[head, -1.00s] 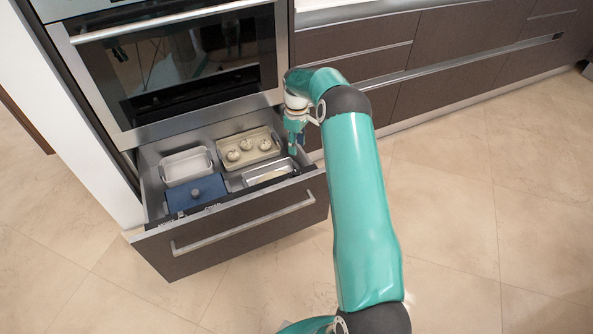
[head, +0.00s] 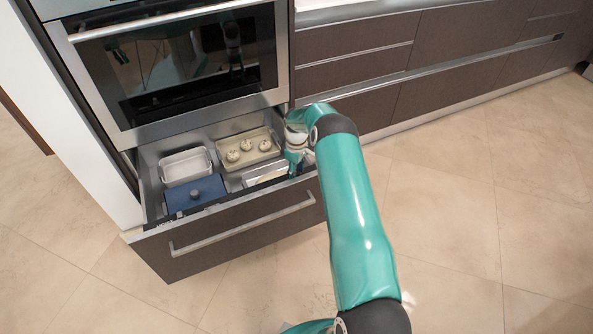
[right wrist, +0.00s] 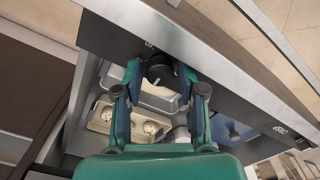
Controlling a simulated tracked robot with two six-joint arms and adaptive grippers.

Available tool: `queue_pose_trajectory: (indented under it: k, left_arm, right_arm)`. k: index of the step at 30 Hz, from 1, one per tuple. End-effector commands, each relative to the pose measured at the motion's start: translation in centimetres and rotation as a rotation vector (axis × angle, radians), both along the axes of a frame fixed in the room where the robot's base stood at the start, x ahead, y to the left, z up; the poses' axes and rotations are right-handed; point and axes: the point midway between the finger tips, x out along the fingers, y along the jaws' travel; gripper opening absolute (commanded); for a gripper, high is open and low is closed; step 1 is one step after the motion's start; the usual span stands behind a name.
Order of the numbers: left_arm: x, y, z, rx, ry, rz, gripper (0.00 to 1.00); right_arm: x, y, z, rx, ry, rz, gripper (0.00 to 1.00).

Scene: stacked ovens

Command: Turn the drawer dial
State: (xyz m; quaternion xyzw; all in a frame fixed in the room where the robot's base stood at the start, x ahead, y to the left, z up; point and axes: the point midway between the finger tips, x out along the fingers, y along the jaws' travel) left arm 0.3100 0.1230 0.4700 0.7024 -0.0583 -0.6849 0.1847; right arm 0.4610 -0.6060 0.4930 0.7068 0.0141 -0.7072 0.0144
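The drawer dial (right wrist: 160,69) is a round black knob with a white mark, near the upper edge of the pulled-out drawer (head: 245,222). In the right wrist view it sits between the tips of my right gripper (right wrist: 160,77), one finger on each side. The fingers are spread; I cannot tell whether either touches the dial. In the head view my right gripper (head: 294,165) is at the drawer's right front corner and hides the dial. My left gripper is not in view.
The drawer holds a white dish (head: 186,167), a blue lidded box (head: 196,194), a beige tray with round items (head: 262,138) and a metal tray (head: 262,176). An oven (head: 190,60) is above. Dark cabinets (head: 450,55) stand to the right. The floor in front is clear.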

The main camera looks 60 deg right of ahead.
Motion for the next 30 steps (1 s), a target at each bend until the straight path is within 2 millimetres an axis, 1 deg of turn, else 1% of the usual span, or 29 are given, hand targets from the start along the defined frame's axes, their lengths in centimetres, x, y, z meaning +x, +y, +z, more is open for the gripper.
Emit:
queue_pose_trajectory:
  k: [2,5,9,10,20,26,30]
  left_arm:
    - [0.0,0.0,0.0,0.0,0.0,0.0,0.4]
    - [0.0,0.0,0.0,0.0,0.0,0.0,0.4]
    - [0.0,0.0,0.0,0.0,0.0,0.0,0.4]
    - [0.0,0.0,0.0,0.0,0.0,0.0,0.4]
    - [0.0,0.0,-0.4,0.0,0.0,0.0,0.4]
    - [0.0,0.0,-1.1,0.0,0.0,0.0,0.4]
    - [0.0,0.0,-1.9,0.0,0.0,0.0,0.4]
  right_arm:
    - [0.0,0.0,0.0,0.0,0.0,0.0,0.4]
    - [0.0,0.0,0.0,0.0,0.0,0.0,0.25]
    - [0.0,0.0,0.0,0.0,0.0,0.0,0.02]
    - [0.0,0.0,0.0,0.0,0.0,0.0,0.0]
    - [0.0,0.0,0.0,0.0,0.0,-0.033,0.0]
    - [0.1,0.0,-0.1,-0.001,-0.001,-0.123,0.0]
    - [0.0,0.0,-0.2,0.0,-0.001,-0.224,0.0]
